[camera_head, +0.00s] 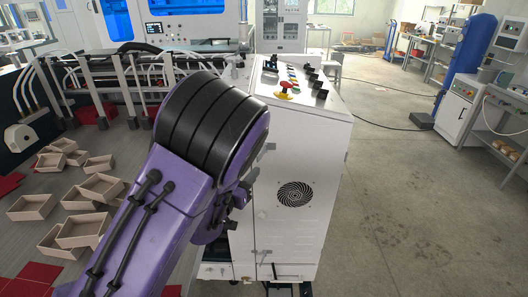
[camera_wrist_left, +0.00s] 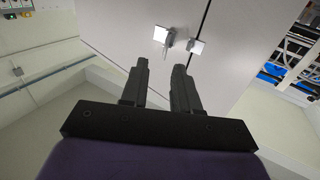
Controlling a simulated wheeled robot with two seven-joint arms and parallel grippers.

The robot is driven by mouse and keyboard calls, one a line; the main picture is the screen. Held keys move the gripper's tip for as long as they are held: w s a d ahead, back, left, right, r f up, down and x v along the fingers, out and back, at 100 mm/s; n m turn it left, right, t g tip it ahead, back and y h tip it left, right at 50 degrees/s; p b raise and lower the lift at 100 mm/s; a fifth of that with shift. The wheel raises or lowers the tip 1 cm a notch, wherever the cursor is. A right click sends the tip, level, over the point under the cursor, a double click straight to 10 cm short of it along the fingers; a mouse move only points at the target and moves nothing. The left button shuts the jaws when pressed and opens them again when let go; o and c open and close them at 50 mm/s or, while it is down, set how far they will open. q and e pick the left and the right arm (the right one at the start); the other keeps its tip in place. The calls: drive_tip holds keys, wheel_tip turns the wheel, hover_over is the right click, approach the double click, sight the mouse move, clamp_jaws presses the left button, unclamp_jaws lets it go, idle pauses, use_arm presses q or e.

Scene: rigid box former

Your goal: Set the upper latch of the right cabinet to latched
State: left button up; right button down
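The right cabinet (camera_head: 315,150) is a tall white box with a round fan grille on its front. A small metal latch (camera_head: 270,147) shows high on its front, close to my purple left arm. In the left wrist view a metal latch (camera_wrist_left: 167,40) has a plate and small lever on one side of the dark door seam, and a second plate (camera_wrist_left: 197,46) across it. I cannot tell for sure whether it is engaged. My left gripper (camera_wrist_left: 158,68) is open and empty, its two dark fingers just short of the latch. My right gripper is not in view.
A lower latch (camera_head: 265,252) sits near the cabinet's bottom. A sloped control panel (camera_head: 291,82) with a red emergency button tops the cabinet. Wooden trays (camera_head: 85,230) lie at the left. The floor (camera_head: 420,200) right of the cabinet is open.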

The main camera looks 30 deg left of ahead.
sight(258, 157)
use_arm(q)
drive_tip(key=w+p, duration=0.1)
drive_tip(key=w, duration=0.1)
drive_tip(key=w+a+p, duration=0.1)
drive_tip(key=w, duration=0.2)
drive_tip(key=w+p, duration=0.1)
drive_tip(key=w, duration=0.2)
drive_tip(key=shift+a, duration=0.35)
drive_tip(key=shift+s+d+r, duration=0.1)
drive_tip(key=shift+s, duration=0.05)
drive_tip(key=shift+c, duration=0.5)
clamp_jaws()
